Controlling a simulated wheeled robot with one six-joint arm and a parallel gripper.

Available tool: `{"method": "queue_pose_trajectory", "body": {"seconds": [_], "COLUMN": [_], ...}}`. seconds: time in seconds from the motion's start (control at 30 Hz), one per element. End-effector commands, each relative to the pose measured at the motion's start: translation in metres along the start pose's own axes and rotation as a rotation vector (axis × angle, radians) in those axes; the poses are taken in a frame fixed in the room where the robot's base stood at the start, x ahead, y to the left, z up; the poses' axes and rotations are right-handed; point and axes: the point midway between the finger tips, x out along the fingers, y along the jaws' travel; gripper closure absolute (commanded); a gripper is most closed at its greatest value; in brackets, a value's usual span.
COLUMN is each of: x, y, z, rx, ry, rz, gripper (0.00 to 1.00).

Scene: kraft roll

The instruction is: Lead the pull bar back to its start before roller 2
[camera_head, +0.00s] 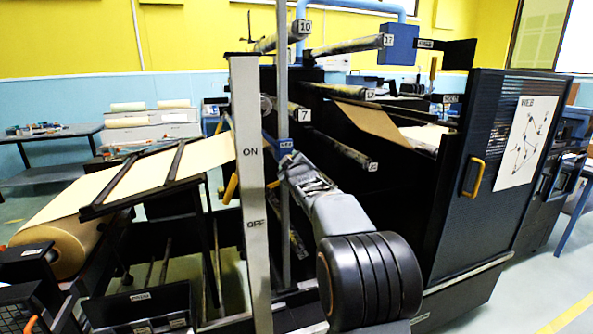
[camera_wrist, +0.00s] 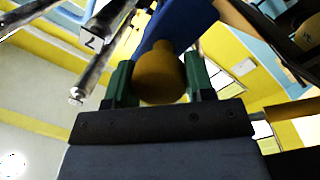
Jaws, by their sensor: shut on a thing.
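In the wrist view my gripper (camera_wrist: 160,85) has its green fingers shut on a rounded yellow knob (camera_wrist: 160,70). The knob joins a blue part (camera_wrist: 183,22), which I take for the pull bar. In the head view my gripper (camera_head: 290,162) is behind the ON/OFF post, close to a blue piece (camera_head: 306,150) with a small label; the knob is hidden there. A roller end marked 2 (camera_wrist: 92,42) shows to the upper left of the knob in the wrist view, apart from the fingers. I cannot tell the distance between them.
A kraft roll (camera_head: 62,245) feeds paper over a sloping frame (camera_head: 150,180) at left. Rollers marked 10 (camera_head: 280,40), 17 (camera_head: 345,47) and 7 (camera_head: 299,113) jut out nearby. A dark cabinet (camera_head: 490,180) stands at right.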

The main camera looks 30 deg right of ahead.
Motion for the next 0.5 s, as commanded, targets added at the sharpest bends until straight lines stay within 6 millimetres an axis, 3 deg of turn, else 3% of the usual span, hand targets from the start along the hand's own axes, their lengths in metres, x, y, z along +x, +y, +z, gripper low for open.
{"method": "queue_pose_trajectory", "body": {"seconds": [0.5], "x": [-0.001], "y": [-0.0075], "z": [-0.0039], "rx": [0.0], "ry": [-0.002], "rz": [-0.006], "gripper": [0.89]}}
